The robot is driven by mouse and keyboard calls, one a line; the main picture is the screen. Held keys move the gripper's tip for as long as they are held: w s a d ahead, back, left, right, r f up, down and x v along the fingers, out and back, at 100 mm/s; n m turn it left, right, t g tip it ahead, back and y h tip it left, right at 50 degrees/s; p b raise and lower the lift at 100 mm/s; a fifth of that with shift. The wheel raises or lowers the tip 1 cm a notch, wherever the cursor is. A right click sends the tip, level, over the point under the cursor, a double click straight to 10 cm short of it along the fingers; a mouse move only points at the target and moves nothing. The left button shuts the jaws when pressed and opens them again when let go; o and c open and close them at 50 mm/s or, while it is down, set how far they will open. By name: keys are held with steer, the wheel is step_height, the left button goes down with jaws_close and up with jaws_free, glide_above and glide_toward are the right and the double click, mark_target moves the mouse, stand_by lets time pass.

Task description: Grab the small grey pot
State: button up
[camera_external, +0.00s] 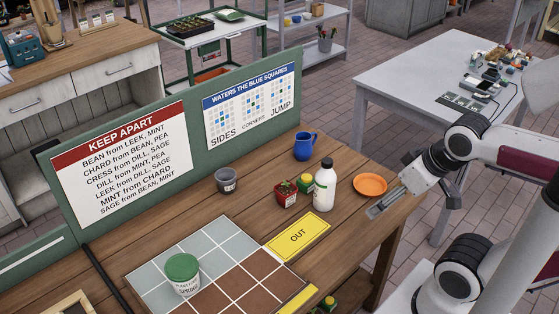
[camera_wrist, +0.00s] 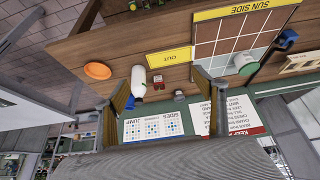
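The small grey pot (camera_external: 226,180) stands upright on the wooden table, near the green board at the back. It also shows small in the wrist view (camera_wrist: 179,96), between my fingers in the picture but well beyond them. My gripper (camera_external: 383,204) is at the table's right edge, in front of the orange plate and well to the right of the pot. In the wrist view my gripper (camera_wrist: 161,76) has its two fingers wide apart with nothing held.
Between gripper and pot stand the white bottle (camera_external: 325,185), red pot (camera_external: 286,193) and green pot (camera_external: 305,183). The orange plate (camera_external: 370,185) lies near my gripper. A blue mug (camera_external: 304,146) stands behind. A green-lidded tub (camera_external: 183,272) sits on the tiled grid (camera_external: 222,243).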

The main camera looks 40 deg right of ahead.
steer(key=shift+w, duration=0.1)
steer(key=t, duration=0.6)
glide_above(233, 181)
steer(key=s+d, duration=0.2)
steer(key=s, duration=0.8)
step_height(233, 181, down, 12)
steer(key=w+f, duration=0.2)
steer(key=f, duration=0.1)
steer(key=w+a+f+t, duration=0.1)
steer(key=w+f, duration=0.1)
steer(key=f, duration=0.2)
steer(key=w+f+n+t+y, duration=0.1)
steer(key=w+f, duration=0.1)
steer(key=f, duration=0.2)
steer(key=shift+w+a+f, duration=0.15)
steer(key=shift+a+f, duration=0.1)
steer(key=shift+a, duration=0.15)
steer(key=shift+x, duration=1.3)
